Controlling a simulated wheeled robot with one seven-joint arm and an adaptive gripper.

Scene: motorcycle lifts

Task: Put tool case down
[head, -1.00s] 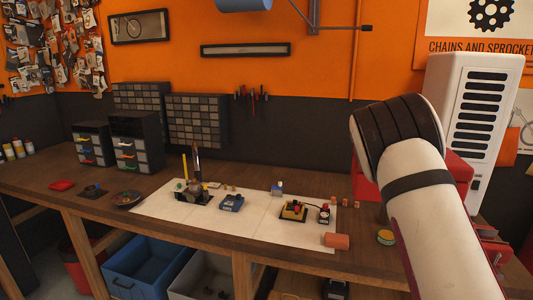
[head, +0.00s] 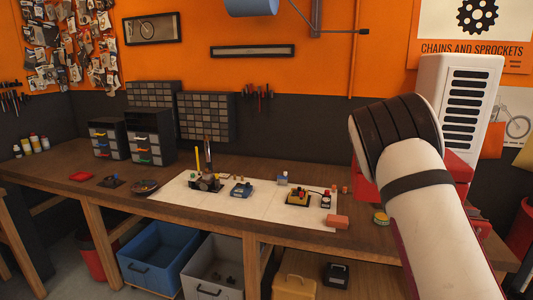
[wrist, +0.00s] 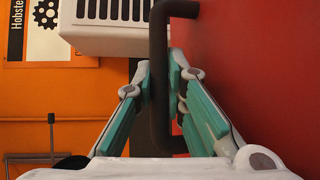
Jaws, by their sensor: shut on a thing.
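The tool case (wrist: 265,80) is red with a dark bar handle (wrist: 158,80), and its red side fills the right of the wrist view. My gripper (wrist: 160,72) has its two teal-padded fingers on either side of the handle, shut on it. In the head view, red parts (head: 458,168) that look like the case show behind my white arm. My arm hides most of it, and my gripper is out of sight there. I cannot tell whether the underside of the case touches anything.
The wooden bench (head: 55,181) carries a white mat (head: 263,212) with small parts, an orange-red block (head: 337,222) and a round tin (head: 381,218). A white vented unit (head: 455,75) stands behind. Blue (head: 150,270) and grey (head: 205,285) bins and a yellow case (head: 294,288) are below.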

